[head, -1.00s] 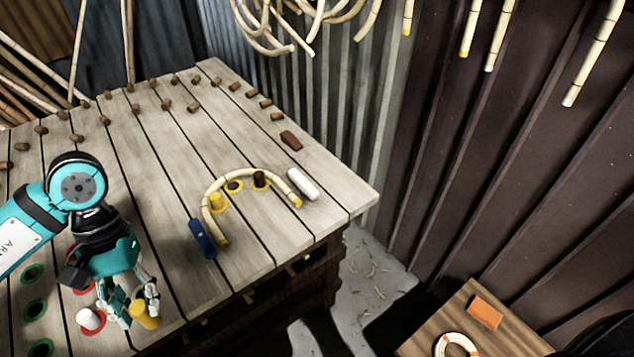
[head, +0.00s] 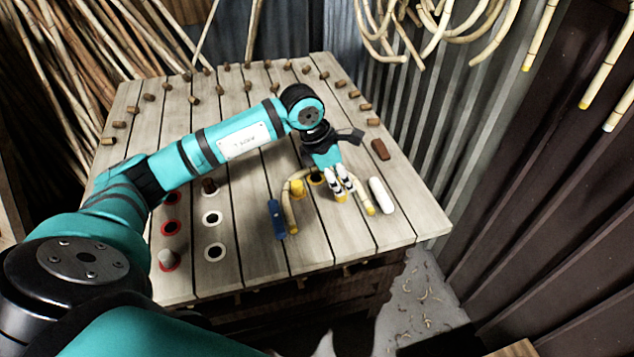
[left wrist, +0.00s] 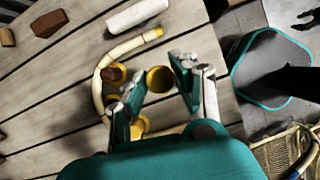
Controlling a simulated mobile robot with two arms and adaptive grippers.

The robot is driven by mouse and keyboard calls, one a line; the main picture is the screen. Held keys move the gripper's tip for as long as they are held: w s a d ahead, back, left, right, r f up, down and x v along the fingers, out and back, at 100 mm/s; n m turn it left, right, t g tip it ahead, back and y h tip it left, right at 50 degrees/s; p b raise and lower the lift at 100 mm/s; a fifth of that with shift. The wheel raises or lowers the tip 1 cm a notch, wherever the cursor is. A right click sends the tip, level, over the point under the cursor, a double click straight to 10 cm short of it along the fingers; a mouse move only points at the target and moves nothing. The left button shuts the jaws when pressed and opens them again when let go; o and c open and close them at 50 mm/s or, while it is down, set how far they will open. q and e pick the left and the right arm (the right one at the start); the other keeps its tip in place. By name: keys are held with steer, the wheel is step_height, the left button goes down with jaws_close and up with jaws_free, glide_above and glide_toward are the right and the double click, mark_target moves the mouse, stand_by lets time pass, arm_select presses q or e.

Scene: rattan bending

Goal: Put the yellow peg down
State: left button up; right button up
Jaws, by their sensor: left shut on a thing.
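My left gripper (head: 343,190) is shut on a yellow peg, above the table inside the right part of a bent rattan piece (head: 370,209). In the left wrist view the held yellow peg (left wrist: 160,79) shows its round end between the fingertips; I cannot tell whether it touches the table. A second yellow peg (head: 297,187) stands inside the rattan's curve, with a yellow-ringed hole (head: 316,179) beside it. A brown peg (left wrist: 115,73) inside the curve shows in the left wrist view. My right gripper is not in view.
A blue block (head: 276,219) and a white block (head: 382,195) lie outside the rattan's two ends. A brown block (head: 380,149) lies farther back. Ringed holes, some with pegs, are at the table's left (head: 230,275). Several small brown pegs line the back.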

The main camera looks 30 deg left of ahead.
arm_select(q)
steer(key=w+a+n+t+y+p, duration=0.2)
steer(key=w+a+n+y, duration=0.3)
steer(key=n, duration=0.6)
steer(key=n+g+y, duration=0.2)
steer(key=n, duration=0.6)
glide_above(314, 176)
steer(key=s+d, duration=0.1)
steer(key=d, duration=0.1)
steer(key=shift+n, duration=0.3)
steer(key=f+b, duration=0.3)
steer(key=f, duration=0.1)
steer(key=f+b, duration=0.3)
steer(key=f, duration=0.2)
steer(key=shift+s+a+f, duration=0.15)
steer(key=shift+a+f, duration=0.05)
steer(key=shift+f, duration=0.1)
steer(key=shift+r, duration=0.1)
steer(key=o, duration=1)
